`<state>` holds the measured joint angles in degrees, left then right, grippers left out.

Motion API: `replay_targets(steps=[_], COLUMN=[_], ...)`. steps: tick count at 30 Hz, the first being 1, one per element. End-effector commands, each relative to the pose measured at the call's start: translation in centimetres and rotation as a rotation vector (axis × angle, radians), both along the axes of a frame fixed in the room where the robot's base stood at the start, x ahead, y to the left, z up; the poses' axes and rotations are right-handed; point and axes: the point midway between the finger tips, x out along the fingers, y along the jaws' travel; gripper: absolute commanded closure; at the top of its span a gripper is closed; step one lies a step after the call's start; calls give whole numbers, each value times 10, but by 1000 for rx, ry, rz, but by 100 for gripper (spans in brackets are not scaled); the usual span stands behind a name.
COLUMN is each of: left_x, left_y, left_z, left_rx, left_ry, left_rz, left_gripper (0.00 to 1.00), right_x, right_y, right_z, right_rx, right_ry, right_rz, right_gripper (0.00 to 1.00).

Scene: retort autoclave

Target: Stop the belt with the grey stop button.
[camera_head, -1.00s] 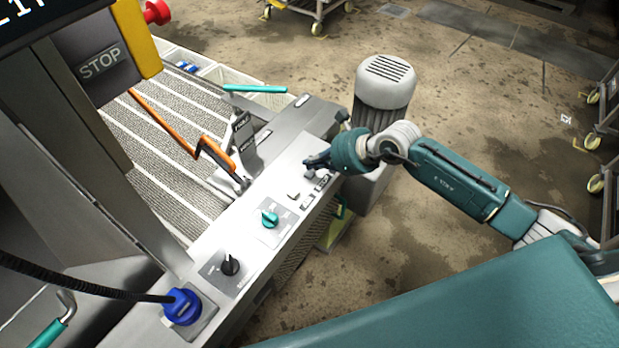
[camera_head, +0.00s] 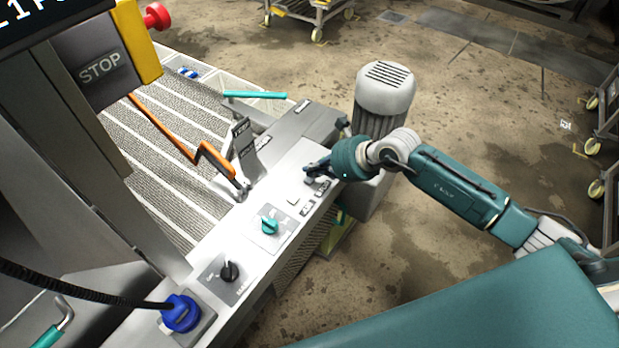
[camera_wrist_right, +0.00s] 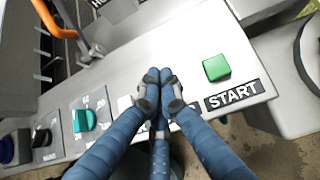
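The control panel (camera_head: 245,207) is a pale sloped strip along the machine's edge. A pale grey-white square button (camera_head: 293,199) sits on it, with dark labels beside it. My right gripper (camera_head: 310,172) is over the panel's far end, beyond that button. In the right wrist view its fingers (camera_wrist_right: 159,77) are together, with nothing seen between them. They cover the panel just left of the green button (camera_wrist_right: 216,67) and its START label (camera_wrist_right: 233,95), so any button beneath is hidden. A pale square (camera_wrist_right: 125,103) shows left of the fingers. I cannot tell whether the fingertips touch the panel.
A teal knob (camera_head: 269,225), a black knob (camera_head: 229,271) and a blue connector (camera_head: 181,313) line the near panel. An orange bar (camera_head: 185,142) crosses the slatted belt (camera_head: 165,165). A grey motor (camera_head: 385,88) stands behind the gripper.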

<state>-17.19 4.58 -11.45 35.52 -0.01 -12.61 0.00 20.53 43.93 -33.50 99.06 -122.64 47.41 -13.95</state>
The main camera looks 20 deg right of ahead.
Motion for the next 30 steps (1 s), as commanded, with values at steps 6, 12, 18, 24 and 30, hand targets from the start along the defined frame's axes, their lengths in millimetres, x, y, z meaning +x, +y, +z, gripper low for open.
replay_targets(steps=[6,12,18,24,30], left_x=[0,0,0,0,0], left_y=[0,0,0,0,0], left_z=[0,0,-6,-8,-8], left_rx=[0,0,0,0,0], left_ry=[0,0,0,0,0], left_rz=[0,0,0,0,0], left_gripper=[100,100,100,100,100], right_x=[0,0,0,0,0], right_y=[0,0,0,0,0], right_z=[0,0,-6,-9,-8], right_rx=[0,0,0,0,0], right_ry=[0,0,0,0,0], right_rz=[0,0,0,0,0], right_gripper=[100,100,100,100,100])
